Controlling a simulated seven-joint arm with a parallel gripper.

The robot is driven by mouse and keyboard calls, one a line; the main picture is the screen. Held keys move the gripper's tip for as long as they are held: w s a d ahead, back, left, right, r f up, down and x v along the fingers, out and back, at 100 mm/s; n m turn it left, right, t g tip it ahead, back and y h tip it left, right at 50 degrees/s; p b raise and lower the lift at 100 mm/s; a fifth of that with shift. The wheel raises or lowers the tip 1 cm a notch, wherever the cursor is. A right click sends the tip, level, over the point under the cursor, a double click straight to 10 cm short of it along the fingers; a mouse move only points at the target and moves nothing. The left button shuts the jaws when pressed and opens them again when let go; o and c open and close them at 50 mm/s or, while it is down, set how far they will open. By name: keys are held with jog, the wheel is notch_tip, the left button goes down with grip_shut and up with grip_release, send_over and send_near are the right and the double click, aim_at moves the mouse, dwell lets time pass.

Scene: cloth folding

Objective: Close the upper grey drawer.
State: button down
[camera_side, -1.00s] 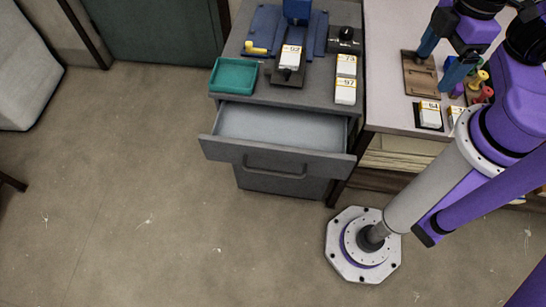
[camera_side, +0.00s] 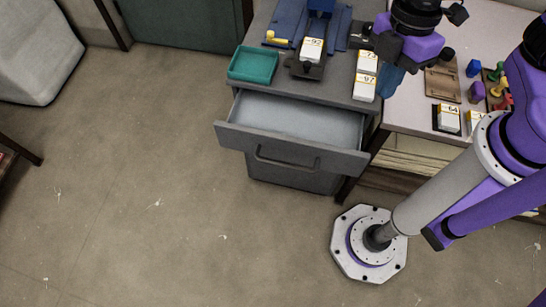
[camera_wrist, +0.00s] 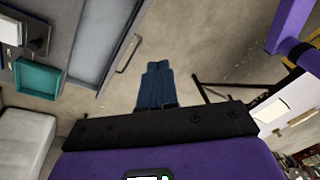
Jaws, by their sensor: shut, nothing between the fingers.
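The upper grey drawer (camera_side: 290,148) is pulled open from the grey cabinet (camera_side: 345,107) in the side view. Its light inside looks empty, and its bar handle (camera_side: 286,165) faces the floor area in front. In the wrist view the drawer (camera_wrist: 102,35) is at upper left, with its handle (camera_wrist: 129,52) near my fingers. My gripper (camera_side: 388,92) has blue fingers held together, at the cabinet's right side by the table. In the wrist view my gripper (camera_wrist: 158,66) is shut and empty, with floor behind the fingertips. I see no contact with the drawer.
A table (camera_side: 408,113) with coloured pieces stands to the right. The floor (camera_side: 180,200) before the drawer is clear.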

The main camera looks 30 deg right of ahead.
jog(key=w+a+f+n+g, duration=0.1)
jog(key=w+a+f+n, duration=0.35)
jog(key=a+f, duration=0.4)
jog(key=n+y, duration=0.2)
jog(key=n, duration=0.2)
send_over(272, 160)
jog(key=s, duration=0.2)
notch_tip(272, 160, down, 10)
jog(key=shift+n, duration=0.35)
jog(key=shift+w+a+f, duration=0.1)
jog(key=shift+w+f, duration=0.05)
jog(key=shift+f, duration=1.65)
jog(key=shift+w+a+f, duration=0.1)
jog(key=shift+w+f, duration=0.05)
jog(key=shift+f, duration=1.6)
jog(key=shift+w+a+f, duration=0.1)
jog(key=shift+w+f, duration=0.05)
jog(key=shift+f, duration=1.65)
jog(key=shift+w+d, duration=0.1)
